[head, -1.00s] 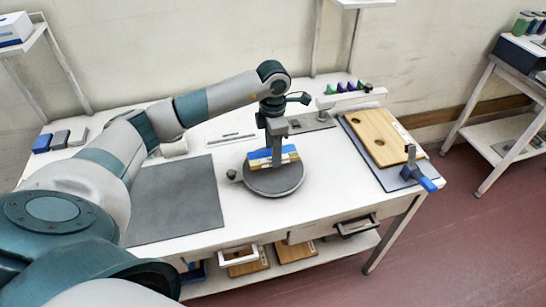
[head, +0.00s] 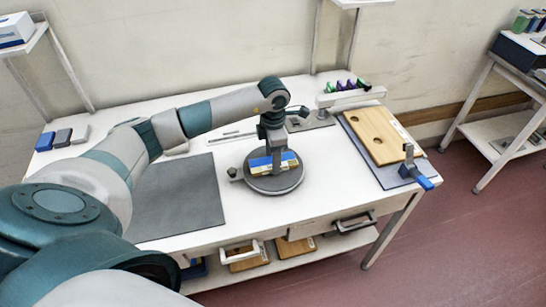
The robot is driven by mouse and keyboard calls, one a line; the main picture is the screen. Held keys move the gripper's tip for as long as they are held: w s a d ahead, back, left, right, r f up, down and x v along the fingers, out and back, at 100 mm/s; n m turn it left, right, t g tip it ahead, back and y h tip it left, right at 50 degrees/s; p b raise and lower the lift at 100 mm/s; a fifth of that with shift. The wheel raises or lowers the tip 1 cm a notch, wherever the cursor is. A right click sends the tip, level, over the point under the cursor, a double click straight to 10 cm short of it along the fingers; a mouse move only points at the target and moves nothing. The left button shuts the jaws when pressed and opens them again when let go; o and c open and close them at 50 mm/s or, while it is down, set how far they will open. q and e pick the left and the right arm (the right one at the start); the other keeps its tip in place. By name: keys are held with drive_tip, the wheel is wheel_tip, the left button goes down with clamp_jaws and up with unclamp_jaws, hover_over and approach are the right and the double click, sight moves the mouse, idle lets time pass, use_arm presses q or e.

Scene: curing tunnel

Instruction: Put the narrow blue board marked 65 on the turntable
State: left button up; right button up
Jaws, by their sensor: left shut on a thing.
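The narrow blue board (head: 262,162) is at the round dark grey turntable (head: 276,186), with a wooden edge along its front. Its marking is too small to read. My left gripper (head: 275,157) points down over the turntable and is shut on the board. The board lies low over the disc; I cannot tell whether it touches the surface. The fingers partly hide its middle. My right gripper is not in view.
A dark grey mat (head: 180,192) lies left of the turntable. A wooden board with holes (head: 376,136) and a blue-handled clamp (head: 412,170) are at the right. A white rack (head: 352,97) with coloured items stands behind. The table front between them is clear.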

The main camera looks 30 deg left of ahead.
use_arm(q)
drive_tip(key=o, duration=1)
drive_tip(key=shift+f, duration=0.1)
drive_tip(key=shift+o, duration=0.2)
drive_tip(key=shift+r, duration=0.25)
wheel_tip(320, 180, up, 12)
drive_tip(key=b, duration=0.4)
drive_tip(key=shift+b, duration=0.35)
drive_tip(key=shift+f, duration=0.1)
